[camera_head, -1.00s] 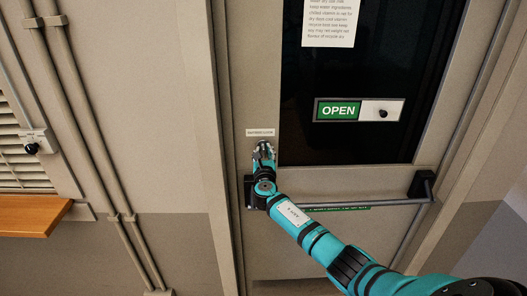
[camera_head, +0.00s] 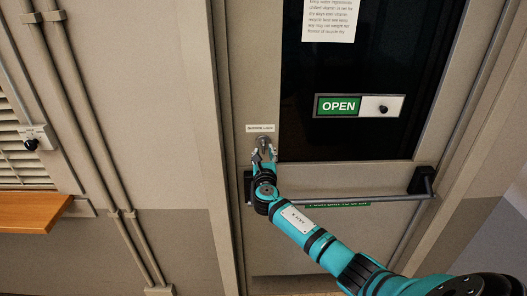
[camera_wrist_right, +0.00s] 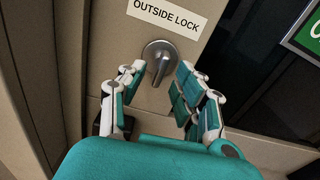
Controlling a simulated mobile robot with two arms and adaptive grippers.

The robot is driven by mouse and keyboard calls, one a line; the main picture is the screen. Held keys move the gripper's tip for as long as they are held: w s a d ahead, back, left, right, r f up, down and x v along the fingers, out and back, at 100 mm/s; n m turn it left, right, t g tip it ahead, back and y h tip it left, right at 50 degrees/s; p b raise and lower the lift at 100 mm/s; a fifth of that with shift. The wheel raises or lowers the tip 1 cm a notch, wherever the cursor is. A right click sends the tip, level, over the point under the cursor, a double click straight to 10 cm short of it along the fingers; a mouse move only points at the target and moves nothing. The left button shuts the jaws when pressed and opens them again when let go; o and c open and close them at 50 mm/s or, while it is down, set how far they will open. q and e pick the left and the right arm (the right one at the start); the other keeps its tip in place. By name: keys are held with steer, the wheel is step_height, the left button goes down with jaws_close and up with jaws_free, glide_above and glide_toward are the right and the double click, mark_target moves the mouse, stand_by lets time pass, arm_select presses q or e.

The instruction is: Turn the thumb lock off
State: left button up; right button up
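The thumb lock (camera_wrist_right: 160,58) is a round silver rose with a small lever pointing down and slightly left in the right wrist view. A white label above it reads "OUTSIDE LOCK" (camera_wrist_right: 167,15). In the head view the thumb lock (camera_head: 263,142) sits on the door's left stile. My right gripper (camera_head: 263,153) is just below it there. Nothing is held. My left gripper is not in view.
A push bar (camera_head: 390,200) crosses the door below the lock, its left bracket close to my right wrist. An OPEN sign (camera_head: 338,106) with a black knob is on the dark window. A wooden shelf (camera_head: 30,212) is at the left wall.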

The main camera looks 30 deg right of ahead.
steer(key=shift+v, duration=2.95)
steer(key=shift+d, duration=0.1)
steer(key=s+a+f+m+g+y+b, duration=0.1)
steer(key=s+f+m+g+y+b, duration=0.15)
steer(key=f, duration=0.95)
steer(key=s+a+f+m+g+y+b, duration=0.1)
steer(key=s+f+m, duration=0.2)
steer(key=f, duration=0.9)
steer(key=s+a+f+m+g+y+b, duration=0.1)
steer(key=s+a+f+m+g+b, duration=0.15)
steer(key=s+f, duration=0.65)
steer(key=s+a+f+m+g+y+b, duration=0.15)
steer(key=s+f+m, duration=0.3)
steer(key=f, duration=0.85)
steer(key=s+a+f+m+g+y+b, duration=0.1)
steer(key=s+f+m, duration=0.4)
steer(key=s, duration=0.8)
steer(key=s+a+f+m+g+y+b, duration=0.1)
steer(key=s+a+f+m+g+b, duration=0.2)
steer(key=s+f, duration=0.8)
steer(key=s+a+f+m+g+y+b, duration=0.1)
steer(key=s+a+f+m, duration=0.6)
steer(key=s, duration=0.7)
steer(key=shift+s+a+f+g+y+b, duration=0.15)
steer(key=shift+s+f+g+y+b, duration=0.2)
steer(key=shift+f+g+b, duration=0.45)
steer(key=shift+r+m, duration=0.15)
steer(key=shift+m, duration=0.1)
